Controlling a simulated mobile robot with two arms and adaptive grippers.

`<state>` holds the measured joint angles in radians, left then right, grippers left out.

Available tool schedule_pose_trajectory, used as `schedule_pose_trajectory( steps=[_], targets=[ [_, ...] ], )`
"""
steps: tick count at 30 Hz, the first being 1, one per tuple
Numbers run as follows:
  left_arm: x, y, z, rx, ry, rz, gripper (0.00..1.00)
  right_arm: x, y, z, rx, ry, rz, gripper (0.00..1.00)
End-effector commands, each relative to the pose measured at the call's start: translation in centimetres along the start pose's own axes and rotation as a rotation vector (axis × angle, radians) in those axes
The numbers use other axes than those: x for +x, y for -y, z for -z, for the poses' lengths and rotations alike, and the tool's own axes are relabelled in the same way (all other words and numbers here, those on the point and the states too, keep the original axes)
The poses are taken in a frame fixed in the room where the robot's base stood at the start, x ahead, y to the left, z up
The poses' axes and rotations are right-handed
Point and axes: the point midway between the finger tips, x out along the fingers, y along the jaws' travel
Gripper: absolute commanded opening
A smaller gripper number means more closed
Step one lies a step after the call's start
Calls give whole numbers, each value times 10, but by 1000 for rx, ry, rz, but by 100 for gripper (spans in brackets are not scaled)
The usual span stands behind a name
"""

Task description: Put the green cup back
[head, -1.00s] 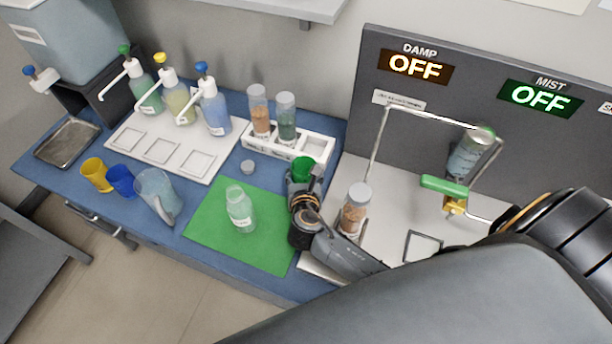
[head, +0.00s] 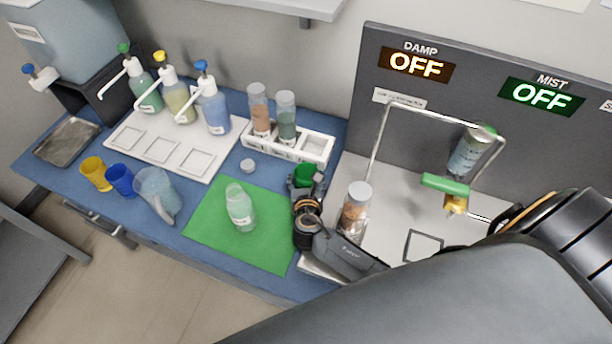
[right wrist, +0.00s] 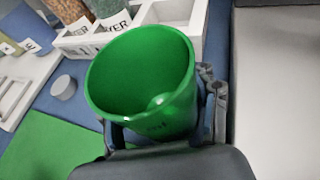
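The green cup (head: 304,174) is at the mat's right edge in the head view, partly hidden by my right gripper (head: 306,186). In the right wrist view the cup (right wrist: 140,85) fills the middle, its open mouth facing the camera. The right gripper's fingers (right wrist: 165,130) lie on both sides of the cup and look closed on it. I cannot tell whether its base touches the table. A yellow cup (head: 96,174) and a blue cup (head: 121,180) stand side by side at the left. My left gripper is not in view.
A clear jug (head: 157,194) stands right of the blue cup. A clear bottle (head: 240,208) stands on the green mat (head: 270,252). A white rack (head: 318,147) with vials is behind the gripper. A vial (head: 355,208) stands close to its right. A small grey cap (head: 248,166) lies nearby.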

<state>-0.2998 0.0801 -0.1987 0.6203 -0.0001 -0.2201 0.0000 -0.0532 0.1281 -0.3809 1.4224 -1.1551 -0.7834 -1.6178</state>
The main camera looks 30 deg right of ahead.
Motion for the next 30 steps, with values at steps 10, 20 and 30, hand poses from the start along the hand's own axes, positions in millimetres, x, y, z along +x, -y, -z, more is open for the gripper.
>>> schedule_pose_trajectory(
  steps=[10, 20, 30],
  targets=[
    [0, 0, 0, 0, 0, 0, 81, 0, 0, 0, 0, 0, 0, 76],
    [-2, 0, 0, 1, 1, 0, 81, -32, 0, -2, 1, -2, -2, 76],
    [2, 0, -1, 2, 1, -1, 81, -101, 0, -2, 1, -1, -1, 76]
  ],
)
